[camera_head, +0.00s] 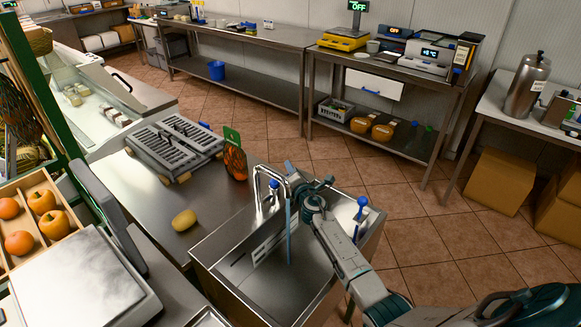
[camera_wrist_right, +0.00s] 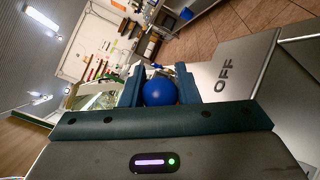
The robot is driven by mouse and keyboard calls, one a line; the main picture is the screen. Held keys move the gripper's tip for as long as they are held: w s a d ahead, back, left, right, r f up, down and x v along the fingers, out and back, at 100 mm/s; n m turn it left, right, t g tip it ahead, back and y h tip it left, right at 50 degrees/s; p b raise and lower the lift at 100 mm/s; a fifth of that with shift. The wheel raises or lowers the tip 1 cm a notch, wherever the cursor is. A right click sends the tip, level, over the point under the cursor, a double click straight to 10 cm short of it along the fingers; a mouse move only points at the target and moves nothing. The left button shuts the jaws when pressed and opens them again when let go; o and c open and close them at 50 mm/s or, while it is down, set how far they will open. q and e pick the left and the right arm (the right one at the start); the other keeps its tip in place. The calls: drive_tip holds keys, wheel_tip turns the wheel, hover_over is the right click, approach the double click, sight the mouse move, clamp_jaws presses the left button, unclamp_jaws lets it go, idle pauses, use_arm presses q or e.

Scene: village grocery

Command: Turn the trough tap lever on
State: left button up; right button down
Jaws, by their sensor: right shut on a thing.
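The metal tap (camera_head: 262,190) stands at the back left of the steel trough (camera_head: 225,262). A thin blue strip (camera_head: 289,235) that looks like water runs down from its spout. My right gripper (camera_head: 298,186) is beside the tap. In the right wrist view its jaws are shut on a round blue knob (camera_wrist_right: 159,92), which looks like the end of the tap lever. The lever's stem is hidden behind the knob. A second blue knob (camera_head: 362,201) on a blue stem stands at the trough's right side, apart from the jaws. My left gripper is not in view.
A metal plate marked OFF (camera_wrist_right: 224,78) is right of the knob in the wrist view. A yellow oval item (camera_head: 184,220) and a dark patterned item with a green top (camera_head: 235,158) are on the counter left of the trough. Tiled floor is clear beyond.

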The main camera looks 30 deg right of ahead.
drive_tip(key=shift+s+m+h, duration=0.35)
drive_tip(key=shift+m+h, duration=0.15)
drive_tip(key=shift+h, duration=0.3)
drive_tip(key=shift+s+m+g+h, duration=0.3)
drive_tip(key=shift+m+h, duration=0.1)
drive_tip(key=shift+h, duration=0.2)
drive_tip(key=shift+s+m+g+h+b, duration=0.2)
drive_tip(key=shift+m+g+h+b, duration=0.15)
drive_tip(key=shift+h, duration=0.25)
drive_tip(key=shift+s+m+g+h+b, duration=0.35)
drive_tip(key=shift+s+m+h+b, duration=0.1)
drive_tip(key=shift+m+h, duration=0.3)
drive_tip(key=shift+s+m+g+h+b, duration=0.25)
drive_tip(key=shift+m+g+h+b, duration=0.1)
drive_tip(key=shift+h, duration=0.3)
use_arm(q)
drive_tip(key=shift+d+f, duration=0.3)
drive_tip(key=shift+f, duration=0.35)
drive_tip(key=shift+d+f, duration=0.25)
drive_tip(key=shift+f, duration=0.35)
use_arm(e)
drive_tip(key=shift+s, duration=0.15)
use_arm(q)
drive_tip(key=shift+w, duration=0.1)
use_arm(e)
drive_tip(key=shift+m+h, duration=0.25)
drive_tip(key=shift+h, duration=0.15)
